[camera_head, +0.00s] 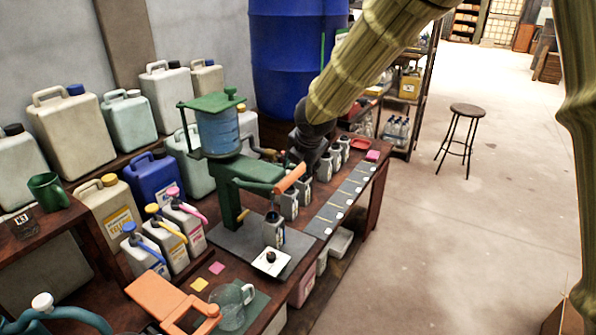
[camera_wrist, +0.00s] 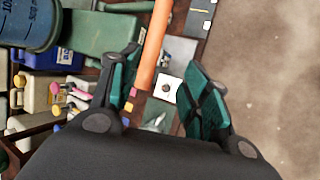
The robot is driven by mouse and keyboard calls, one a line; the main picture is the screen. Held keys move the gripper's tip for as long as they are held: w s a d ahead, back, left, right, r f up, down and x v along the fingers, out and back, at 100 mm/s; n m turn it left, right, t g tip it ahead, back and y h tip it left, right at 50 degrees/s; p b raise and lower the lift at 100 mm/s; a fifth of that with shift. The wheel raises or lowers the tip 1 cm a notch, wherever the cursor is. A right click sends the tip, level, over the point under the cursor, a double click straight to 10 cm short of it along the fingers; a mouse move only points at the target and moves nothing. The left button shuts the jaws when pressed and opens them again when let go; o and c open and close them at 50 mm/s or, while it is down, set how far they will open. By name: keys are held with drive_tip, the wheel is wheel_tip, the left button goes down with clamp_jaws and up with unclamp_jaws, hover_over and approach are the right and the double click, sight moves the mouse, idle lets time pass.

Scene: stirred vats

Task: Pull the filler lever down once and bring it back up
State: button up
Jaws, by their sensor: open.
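The filler is a green stand (camera_head: 229,197) with a blue see-through tank (camera_head: 218,132) on top. Its orange lever (camera_head: 289,179) slants up to the right from the end of the green head. My gripper (camera_head: 300,158) is at the lever's upper end, partly hidden by its own wrist. In the wrist view, my gripper (camera_wrist: 161,75) is open, its teal-padded fingers on either side of the orange lever (camera_wrist: 154,45). The lever appears closer to the left finger; I cannot tell whether they touch. A small grey bottle (camera_head: 273,230) stands below the filler head.
A white card with a dark cap (camera_head: 269,263) lies in front of the bottle. Several grey bottles stand behind the lever. Jugs (camera_head: 183,222) crowd the left; a glass jug (camera_head: 230,305) and an orange clamp-like object (camera_head: 170,300) are at front. Open floor lies right.

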drive_tip(key=shift+s+r, duration=0.35)
drive_tip(key=shift+r, duration=0.2)
